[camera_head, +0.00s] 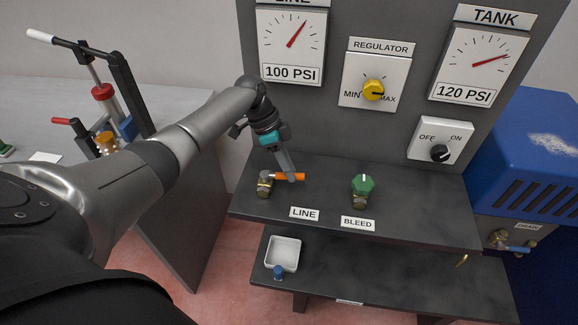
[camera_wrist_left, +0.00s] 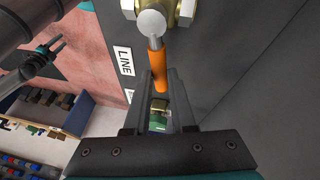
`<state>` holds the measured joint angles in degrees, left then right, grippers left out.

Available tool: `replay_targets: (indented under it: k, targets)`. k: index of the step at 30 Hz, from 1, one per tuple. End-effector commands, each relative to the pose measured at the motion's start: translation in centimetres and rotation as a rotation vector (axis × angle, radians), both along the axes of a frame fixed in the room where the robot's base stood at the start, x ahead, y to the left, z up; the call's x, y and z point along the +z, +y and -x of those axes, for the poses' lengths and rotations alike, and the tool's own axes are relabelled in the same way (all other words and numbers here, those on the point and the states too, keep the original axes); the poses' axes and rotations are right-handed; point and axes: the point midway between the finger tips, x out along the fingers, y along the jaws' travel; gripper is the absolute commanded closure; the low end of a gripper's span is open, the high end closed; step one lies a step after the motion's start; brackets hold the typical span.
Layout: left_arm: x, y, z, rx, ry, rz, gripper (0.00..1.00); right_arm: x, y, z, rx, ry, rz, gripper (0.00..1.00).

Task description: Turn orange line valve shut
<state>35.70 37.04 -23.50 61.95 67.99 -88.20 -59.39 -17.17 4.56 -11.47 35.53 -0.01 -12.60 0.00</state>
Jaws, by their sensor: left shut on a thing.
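The line valve (camera_head: 265,184) is a brass body with an orange lever handle (camera_head: 297,176) on the upper dark shelf, behind the LINE label (camera_head: 304,213). The lever points to the right, across the shelf. My left gripper (camera_head: 291,178) reaches down from above and is shut on the orange lever near its outer end. In the left wrist view the orange lever (camera_wrist_left: 159,68) runs from the brass body (camera_wrist_left: 185,12) down between the fingers (camera_wrist_left: 160,95). The lever's far end is partly hidden by the fingers.
A green BLEED knob (camera_head: 363,185) on a brass fitting stands to the right. Behind are the LINE gauge (camera_head: 292,44) at 100 PSI, the yellow regulator knob (camera_head: 373,90) and an off/on switch (camera_head: 440,152). A white tray (camera_head: 283,248) sits on the lower shelf.

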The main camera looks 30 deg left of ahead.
Motion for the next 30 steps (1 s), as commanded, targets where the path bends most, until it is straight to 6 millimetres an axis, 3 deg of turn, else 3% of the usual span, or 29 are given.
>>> replay_targets:
  k: [9, 26, 27, 30]
  targets:
    - [-0.12, -0.46, 0.70, -0.129, 0.002, 0.000, 1.00, -0.56, 0.01, -0.03, 0.000, -0.001, 0.000, 0.50]
    - [-0.13, -0.52, 0.93, -0.158, 0.004, -0.001, 1.00, -0.62, 0.01, -0.03, -0.001, 0.000, 0.000, 0.50]
    - [-0.13, -0.52, 0.93, -0.158, 0.004, -0.001, 0.74, -0.62, 0.00, -0.02, -0.001, 0.000, 0.000, 0.50]
    - [-0.12, -0.51, 0.91, -0.156, 0.004, -0.001, 0.62, -0.62, 0.00, -0.02, -0.001, 0.000, 0.000, 0.50]
